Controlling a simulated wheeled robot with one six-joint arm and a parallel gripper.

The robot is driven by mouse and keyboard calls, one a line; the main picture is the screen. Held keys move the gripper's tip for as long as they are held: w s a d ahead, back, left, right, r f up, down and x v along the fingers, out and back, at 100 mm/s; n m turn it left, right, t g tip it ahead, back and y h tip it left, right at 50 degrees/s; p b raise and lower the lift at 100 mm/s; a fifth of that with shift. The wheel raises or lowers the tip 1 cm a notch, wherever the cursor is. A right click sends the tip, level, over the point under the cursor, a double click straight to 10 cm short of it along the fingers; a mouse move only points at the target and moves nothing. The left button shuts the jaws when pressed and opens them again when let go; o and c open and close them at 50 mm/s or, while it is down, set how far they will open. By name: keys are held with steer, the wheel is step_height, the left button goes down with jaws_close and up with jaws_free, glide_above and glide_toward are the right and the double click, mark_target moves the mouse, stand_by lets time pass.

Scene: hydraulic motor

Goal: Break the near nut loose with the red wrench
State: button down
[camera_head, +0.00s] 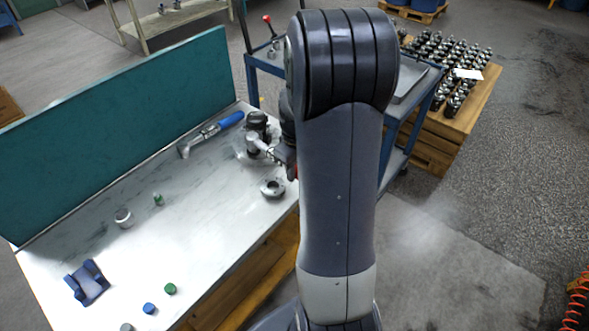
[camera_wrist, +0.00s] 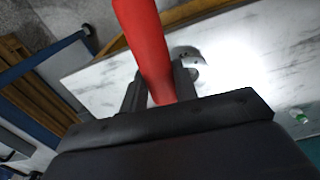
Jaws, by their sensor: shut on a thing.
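My gripper (camera_wrist: 160,92) is shut on the red wrench (camera_wrist: 146,40), its red handle running up between the fingers and out of the top of the wrist view. The wrench's jaw end is not seen there. In the head view my own arm hides most of the gripper; a small bit of red (camera_head: 291,172) shows at its left edge. The hydraulic motor (camera_head: 257,124), dark-topped with a metal body, stands on the bench just left of my gripper. The near nut cannot be made out, nor whether the wrench touches it.
The pale bench (camera_head: 100,255) has a teal back panel (camera_head: 120,115). A blue-handled wrench (camera_head: 229,120) lies behind the motor, a round metal flange (camera_head: 272,187) in front. A blue cart (camera_head: 395,160) stands right.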

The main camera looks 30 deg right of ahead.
steer(key=shift+w+d+f+n, duration=0.15)
steer(key=shift+d+n, duration=0.3)
steer(key=shift+d, duration=0.2)
steer(key=shift+w+d+f+n, duration=0.1)
steer(key=shift+d+f+n, duration=0.05)
steer(key=shift+d+n, duration=0.4)
steer(key=shift+d, duration=0.25)
steer(key=shift+w+d+n+p, duration=0.3)
steer(key=shift+w+d+n, duration=0.2)
steer(key=shift+d, duration=0.2)
steer(key=shift+w+d+n+p, duration=0.25)
steer(key=shift+w+d+n, duration=0.1)
steer(key=shift+d+n, duration=0.3)
steer(key=shift+d, duration=0.1)
steer(key=shift+w+d+n, duration=0.25)
steer(key=shift+d, duration=0.05)
steer(key=shift+s+a, duration=0.1)
steer(key=shift+a, duration=0.1)
steer(key=shift+r, duration=0.2)
